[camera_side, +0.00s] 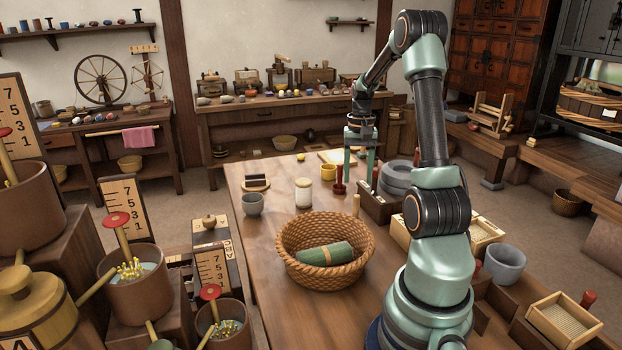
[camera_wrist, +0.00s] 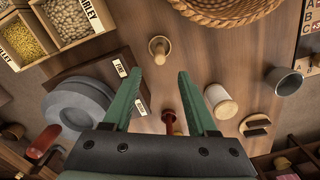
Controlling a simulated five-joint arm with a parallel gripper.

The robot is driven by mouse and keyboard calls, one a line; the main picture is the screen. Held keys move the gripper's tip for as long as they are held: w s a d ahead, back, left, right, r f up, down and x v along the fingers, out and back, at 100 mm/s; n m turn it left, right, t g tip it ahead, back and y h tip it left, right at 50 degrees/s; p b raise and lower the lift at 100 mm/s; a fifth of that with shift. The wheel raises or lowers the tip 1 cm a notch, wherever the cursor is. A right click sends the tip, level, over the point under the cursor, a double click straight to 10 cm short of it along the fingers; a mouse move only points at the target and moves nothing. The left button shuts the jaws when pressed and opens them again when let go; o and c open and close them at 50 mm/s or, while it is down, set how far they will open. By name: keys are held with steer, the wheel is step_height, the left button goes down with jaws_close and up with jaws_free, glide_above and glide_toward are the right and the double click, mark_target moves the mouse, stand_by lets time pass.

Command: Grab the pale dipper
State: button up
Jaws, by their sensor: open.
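In the wrist view the pale dipper (camera_wrist: 158,48) is seen from above as a round end on a wider round foot. My gripper (camera_side: 360,180) points down, open and empty, above the table and behind the dipper. In the wrist view the fingertips of my gripper (camera_wrist: 159,74) are spread, with the dipper just beyond them, roughly centred and apart from both. A red dipper-like piece (camera_side: 339,185) stands left of my gripper.
The wicker basket (camera_side: 292,262) holds a green bundle. A white jar (camera_side: 303,193), grey cup (camera_side: 252,205) and yellow cup (camera_side: 328,171) stand on the left and back of the table. Grey stone rings (camera_side: 397,174) and grain boxes (camera_wrist: 75,22) flank the dipper's other side.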

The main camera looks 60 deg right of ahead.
mark_target(356, 205)
step_height(356, 205, down, 4)
steer(key=shift+a+f, duration=0.1)
steer(key=shift+f, duration=0.1)
steer(key=shift+s+a+f, duration=0.15)
steer(key=shift+f, duration=1.2)
steer(key=shift+s+a+f, duration=0.1)
steer(key=shift+f, duration=1.2)
jaws_close()
